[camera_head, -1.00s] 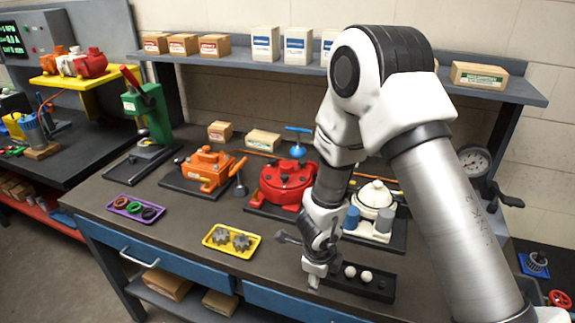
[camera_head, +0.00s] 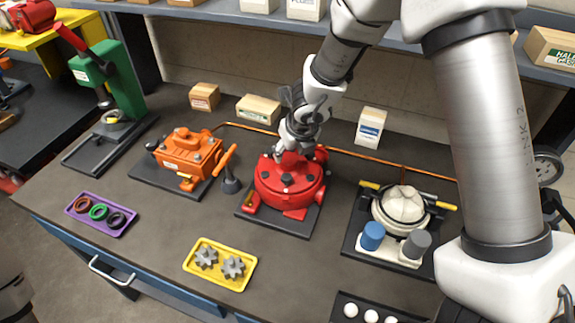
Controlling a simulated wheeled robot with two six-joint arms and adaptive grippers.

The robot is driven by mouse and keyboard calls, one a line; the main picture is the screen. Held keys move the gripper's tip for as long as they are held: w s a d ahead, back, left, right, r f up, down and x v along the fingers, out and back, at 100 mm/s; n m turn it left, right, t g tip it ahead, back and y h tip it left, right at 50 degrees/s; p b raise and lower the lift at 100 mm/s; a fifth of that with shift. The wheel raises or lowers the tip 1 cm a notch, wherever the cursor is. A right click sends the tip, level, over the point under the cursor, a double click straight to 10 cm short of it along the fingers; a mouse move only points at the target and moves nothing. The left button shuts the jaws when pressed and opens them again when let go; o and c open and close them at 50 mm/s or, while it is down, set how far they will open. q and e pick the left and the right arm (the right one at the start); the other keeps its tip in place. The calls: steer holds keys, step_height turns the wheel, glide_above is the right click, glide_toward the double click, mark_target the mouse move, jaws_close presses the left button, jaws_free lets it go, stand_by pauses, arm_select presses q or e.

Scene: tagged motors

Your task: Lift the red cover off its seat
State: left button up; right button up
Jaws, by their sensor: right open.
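The red cover (camera_head: 288,178) is the round, bolted top of the red motor housing (camera_head: 264,200), which stands on a dark base plate (camera_head: 290,222) mid-bench. The cover appears to sit level on its seat. My right gripper (camera_head: 285,152) is open, pointing down at the back edge of the cover. Its fingers hide part of the cover's top, and I cannot tell whether they touch it. My left gripper is not in view.
An orange motor (camera_head: 188,152) stands to the left, and a white-topped unit (camera_head: 402,205) to the right. A yellow tray (camera_head: 220,278) with gears and a purple tray (camera_head: 97,227) with rings lie in front. Small boxes stand behind. Bare bench separates them.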

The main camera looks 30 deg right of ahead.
mark_target(289, 157)
steer(key=x, duration=0.1)
steer(key=b+x, duration=0.1)
steer(key=x, duration=0.1)
steer(key=shift+s+f+b, duration=0.25)
steer(key=shift+b, duration=0.1)
steer(key=shift+w+d+f, duration=0.15)
steer(key=shift+w+f, duration=0.3)
steer(key=shift+f, duration=0.05)
steer(key=shift+w+d+f, duration=0.15)
steer(key=shift+w+f, duration=0.3)
steer(key=shift+s+a+r, duration=0.1)
steer(key=shift+a+r, duration=0.05)
steer(key=shift+r, duration=0.05)
steer(key=shift+c, duration=1.1)
steer(key=shift+s+r, duration=0.15)
steer(key=shift+s, duration=0.1)
jaws_close()
steer(key=shift+w, duration=0.2)
steer(key=shift+r, duration=0.1)
